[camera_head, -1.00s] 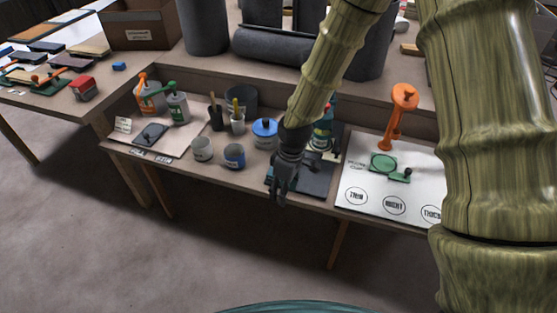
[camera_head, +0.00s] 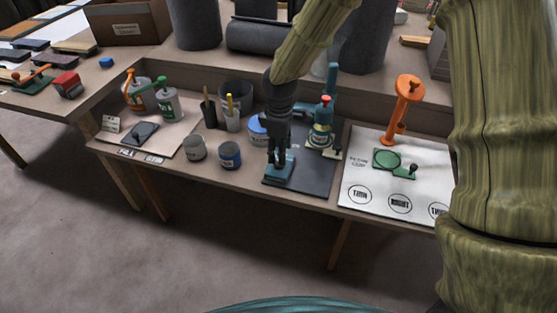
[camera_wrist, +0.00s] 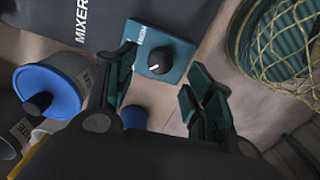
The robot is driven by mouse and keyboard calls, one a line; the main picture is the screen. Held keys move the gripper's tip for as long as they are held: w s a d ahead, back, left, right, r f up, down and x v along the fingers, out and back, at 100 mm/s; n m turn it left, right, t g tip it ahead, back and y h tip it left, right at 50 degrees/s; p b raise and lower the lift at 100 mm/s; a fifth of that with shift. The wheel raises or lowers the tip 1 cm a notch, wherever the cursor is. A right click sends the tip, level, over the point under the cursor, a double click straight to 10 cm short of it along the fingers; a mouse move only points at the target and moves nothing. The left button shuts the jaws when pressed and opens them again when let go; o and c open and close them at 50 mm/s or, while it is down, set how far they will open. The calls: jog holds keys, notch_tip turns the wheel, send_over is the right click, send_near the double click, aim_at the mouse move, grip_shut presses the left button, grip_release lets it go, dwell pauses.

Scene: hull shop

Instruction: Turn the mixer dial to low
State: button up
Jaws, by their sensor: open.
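The mixer dial (camera_wrist: 160,61) is a dark round knob with a white pointer line, on a teal control box (camera_wrist: 176,73) beside the dark mat lettered MIXER. In the head view the teal box (camera_head: 279,170) is at the front left of the dark mat (camera_head: 314,178). My gripper (camera_head: 278,160) is over the box, pointing down. In the wrist view my gripper (camera_wrist: 158,85) is open, with one finger left of the dial and the other to its lower right. The fingers do not grip the dial.
The teal mixer stand (camera_head: 330,90) holds a can (camera_head: 320,135) at the back of the mat. A white board (camera_head: 369,181) with an orange stand (camera_head: 402,107) lies right.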

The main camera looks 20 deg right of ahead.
jog(key=shift+f, duration=2.2)
jog(key=c, duration=1)
